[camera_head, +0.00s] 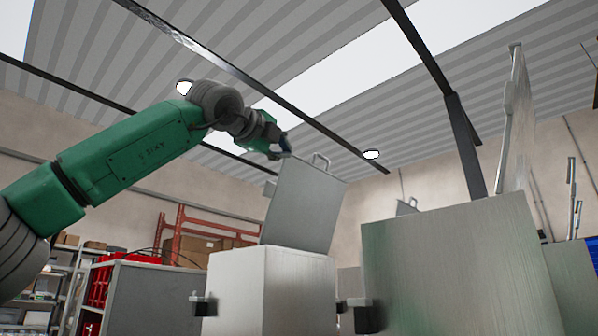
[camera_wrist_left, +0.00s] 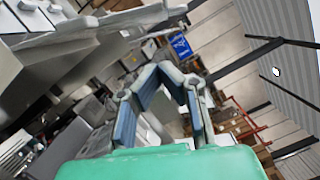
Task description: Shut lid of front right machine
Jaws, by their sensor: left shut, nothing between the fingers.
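A steel box machine (camera_head: 270,285) stands in the middle of the head view, its flat lid (camera_head: 303,205) raised and leaning slightly back, with a small handle on the top edge. A larger steel machine (camera_head: 455,265) stands nearer at the right, its lid (camera_head: 518,125) also upright and seen nearly edge-on. I cannot tell for sure which one is the front right machine. My left gripper (camera_head: 280,147) is at the upper left corner of the middle lid; contact cannot be told. In the left wrist view its fingers (camera_wrist_left: 158,72) meet at the tips, empty. My right gripper is not seen.
A grey cabinet (camera_head: 150,295) with red crates stands left of the middle machine. Dark knobs or latches (camera_head: 367,317) stick out between the two machines. Shelves and an orange rack (camera_head: 205,225) are behind. The space above the machines is open up to the roof.

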